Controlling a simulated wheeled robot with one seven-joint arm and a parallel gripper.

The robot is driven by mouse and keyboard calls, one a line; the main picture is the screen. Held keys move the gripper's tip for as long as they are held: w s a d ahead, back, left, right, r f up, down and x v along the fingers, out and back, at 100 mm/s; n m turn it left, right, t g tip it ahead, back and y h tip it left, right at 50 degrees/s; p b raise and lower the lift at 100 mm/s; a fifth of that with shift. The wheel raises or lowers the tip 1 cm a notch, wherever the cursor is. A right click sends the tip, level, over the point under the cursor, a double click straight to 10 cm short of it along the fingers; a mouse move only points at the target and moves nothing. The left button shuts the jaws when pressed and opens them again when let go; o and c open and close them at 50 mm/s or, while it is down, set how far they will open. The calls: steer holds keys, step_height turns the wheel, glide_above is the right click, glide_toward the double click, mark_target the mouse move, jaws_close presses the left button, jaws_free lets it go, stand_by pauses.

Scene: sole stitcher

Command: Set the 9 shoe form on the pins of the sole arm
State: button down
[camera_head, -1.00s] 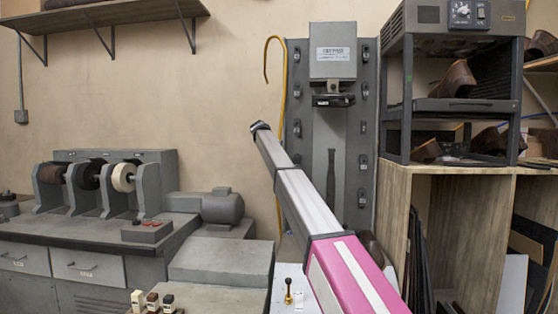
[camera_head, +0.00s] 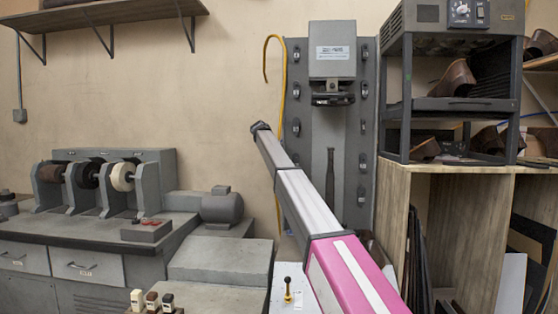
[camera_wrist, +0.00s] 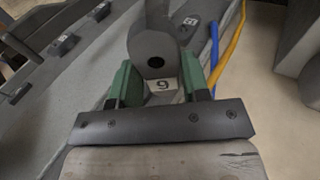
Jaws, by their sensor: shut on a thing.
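In the wrist view, my gripper (camera_wrist: 160,84) has its two green fingers shut on a grey shoe form (camera_wrist: 152,40). The form has a round dark hole and a small white label. The label's digit looks like a 6 as pictured, or a 9 the other way up. The form's far end runs past the top of the picture. In the head view, the stitcher (camera_head: 332,62) stands at the wall, with a dark upright post (camera_head: 332,172) low on its middle that may be the sole arm. I cannot make out its pins.
Several small dark labelled pieces line both sides of the grey panel (camera_head: 297,150). A yellow hose (camera_head: 266,60) hangs to its left. A rack with shoes (camera_head: 452,105) stands right, above a wooden cabinet (camera_head: 455,215). A bench with brushes (camera_head: 95,185) is at left.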

steer(key=shift+d+f, duration=0.35)
steer(key=shift+f, duration=0.1)
stand_by(1.1)
stand_by(0.3)
steer(key=c, duration=0.5)
jaws_free()
